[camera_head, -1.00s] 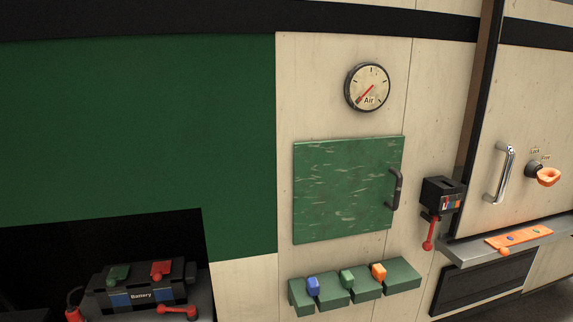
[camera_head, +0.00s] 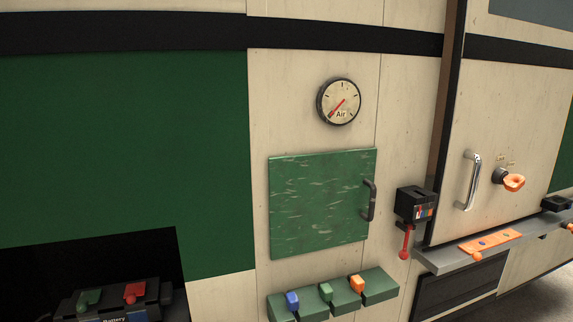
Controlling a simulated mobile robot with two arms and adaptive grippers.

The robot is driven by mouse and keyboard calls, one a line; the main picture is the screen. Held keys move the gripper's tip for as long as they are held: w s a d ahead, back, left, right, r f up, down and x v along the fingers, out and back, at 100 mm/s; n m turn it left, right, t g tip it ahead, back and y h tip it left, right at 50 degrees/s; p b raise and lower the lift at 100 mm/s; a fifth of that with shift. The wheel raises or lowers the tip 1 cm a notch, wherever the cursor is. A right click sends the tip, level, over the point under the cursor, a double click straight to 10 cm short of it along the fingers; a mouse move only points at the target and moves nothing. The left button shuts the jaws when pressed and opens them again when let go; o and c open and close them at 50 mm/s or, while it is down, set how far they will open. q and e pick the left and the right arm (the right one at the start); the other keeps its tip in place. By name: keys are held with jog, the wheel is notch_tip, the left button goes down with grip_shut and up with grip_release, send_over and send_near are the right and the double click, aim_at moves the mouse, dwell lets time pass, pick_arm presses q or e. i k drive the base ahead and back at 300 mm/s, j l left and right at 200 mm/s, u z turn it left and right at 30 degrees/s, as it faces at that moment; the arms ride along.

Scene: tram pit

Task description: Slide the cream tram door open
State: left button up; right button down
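The cream tram door (camera_head: 522,120) stands at the right of the view, just right of a dark vertical edge strip. It looks shut against that strip. It carries a chrome vertical handle (camera_head: 470,181) near its left edge. To the right of the handle is an orange knob (camera_head: 513,182) on a dark base, with small labels above it that are too small to read. Neither of my grippers shows in the view, and nothing is touching the door or its handle.
A grey step (camera_head: 455,262) with an orange plate (camera_head: 490,241) juts out below the door. A black box (camera_head: 415,203) with a red lever hangs left of it. A green hatch (camera_head: 318,203), an air gauge (camera_head: 339,101) and a battery (camera_head: 110,304) are further left.

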aim_at(510, 91)
jog(key=z, duration=1.45)
